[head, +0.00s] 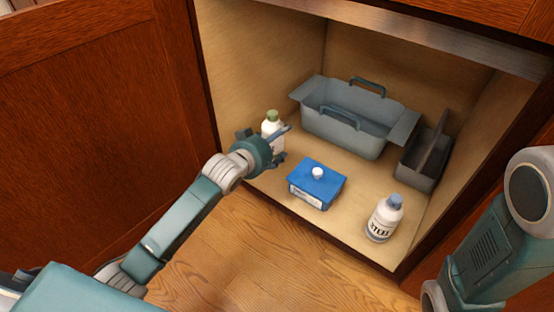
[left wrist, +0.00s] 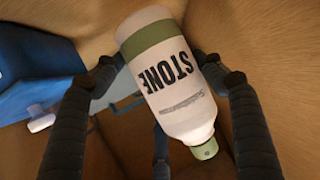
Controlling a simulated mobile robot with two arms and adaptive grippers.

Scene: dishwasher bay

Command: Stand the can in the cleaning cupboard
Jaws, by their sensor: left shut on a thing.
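A white can (head: 271,125) with a green cap, a green band and the word STONE is at the left side of the open cupboard (head: 240,60). My left gripper (head: 280,146) is shut on this can, which looks roughly upright in the head view. In the left wrist view the STONE can (left wrist: 168,78) sits between the dark fingers. The fingers hide part of it in the head view, and I cannot tell whether its base touches the cupboard floor. My right gripper is out of view.
A blue box (head: 322,182) with a white knob is right of my left gripper. A white STEEL bottle (head: 383,220) stands at the front right. A grey-blue tub (head: 345,130) and a dark caddy (head: 425,160) are behind. The open door (head: 100,110) is at left.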

